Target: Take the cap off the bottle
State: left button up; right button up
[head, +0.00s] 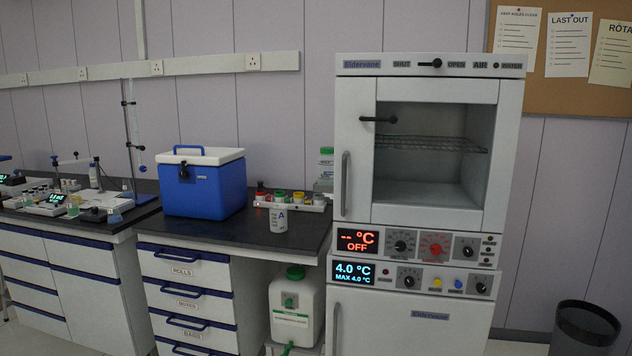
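A clear bottle (325,172) with a green cap (326,151) stands upright at the back right of the dark counter, close to the oven's left side. Its cap is on, and its lower part is partly hidden by a rack. A large whitish container (296,310) with a green cap (295,272) stands below the counter's right end. A white cup (278,221) marked A stands on the counter in front of the rack. Neither of my grippers is in view.
A blue cool box (203,190) fills the counter's left part. A rack (310,205) holds several coloured-lid pots. A tall oven-and-fridge stack (430,70) stands right of the counter. A bin (583,325) is at lower right. Some counter front is clear.

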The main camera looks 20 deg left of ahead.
aim_at(325, 163)
jog(key=u, duration=1.1)
jog(key=i, duration=1.35)
jog(key=z, duration=0.1)
